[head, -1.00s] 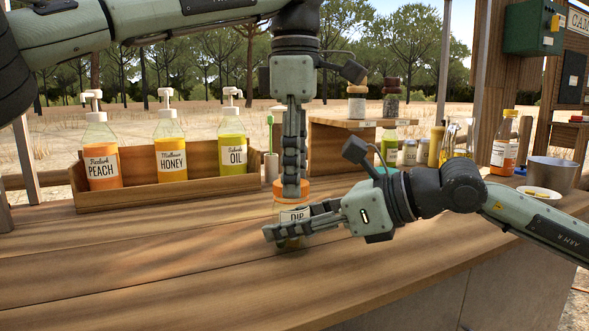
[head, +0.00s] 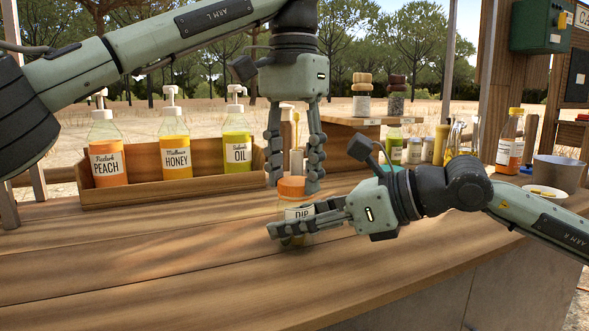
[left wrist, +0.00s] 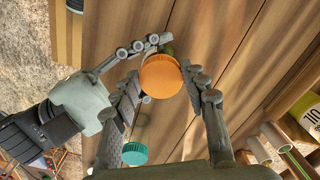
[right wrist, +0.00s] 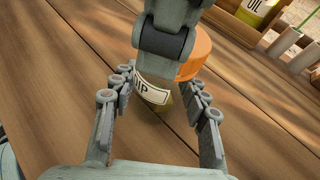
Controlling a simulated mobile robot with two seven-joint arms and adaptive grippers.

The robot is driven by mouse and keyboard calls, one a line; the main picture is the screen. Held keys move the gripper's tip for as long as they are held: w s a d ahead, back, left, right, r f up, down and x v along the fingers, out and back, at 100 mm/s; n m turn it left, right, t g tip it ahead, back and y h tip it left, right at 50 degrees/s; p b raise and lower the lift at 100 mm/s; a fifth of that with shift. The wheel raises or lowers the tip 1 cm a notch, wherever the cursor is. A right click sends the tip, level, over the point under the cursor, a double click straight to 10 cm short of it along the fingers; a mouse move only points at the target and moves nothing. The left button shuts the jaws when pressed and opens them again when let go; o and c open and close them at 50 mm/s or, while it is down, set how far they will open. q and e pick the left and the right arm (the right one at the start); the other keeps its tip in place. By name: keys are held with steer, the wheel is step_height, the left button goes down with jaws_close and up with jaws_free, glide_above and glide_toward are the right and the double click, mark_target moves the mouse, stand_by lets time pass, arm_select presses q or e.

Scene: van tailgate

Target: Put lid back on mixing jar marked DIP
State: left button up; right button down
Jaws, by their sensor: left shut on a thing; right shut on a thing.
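The jar marked DIP (head: 299,213) stands upright on the wooden counter. Its label also shows in the right wrist view (right wrist: 151,92). My right gripper (head: 285,231) is shut on the jar's body from the right, low near the counter. The orange lid (head: 291,187) is at the top of the jar, also seen in the left wrist view (left wrist: 161,76). My left gripper (head: 294,184) points straight down with its fingers on both sides of the lid, shut on it. A left finger hides part of the jar's rim in the right wrist view, so I cannot tell how tightly the lid sits.
A wooden tray (head: 150,193) holds PEACH, HONEY and OIL pump bottles at the left. A teal lid (left wrist: 134,153) lies on the counter. Several jars and bottles and a metal pot (head: 558,172) stand at the right. The front left counter is clear.

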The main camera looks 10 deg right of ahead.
arm_select(q)
steer(key=o, duration=0.7)
steer(key=shift+r, duration=2.3)
steer(key=shift+c, duration=0.2)
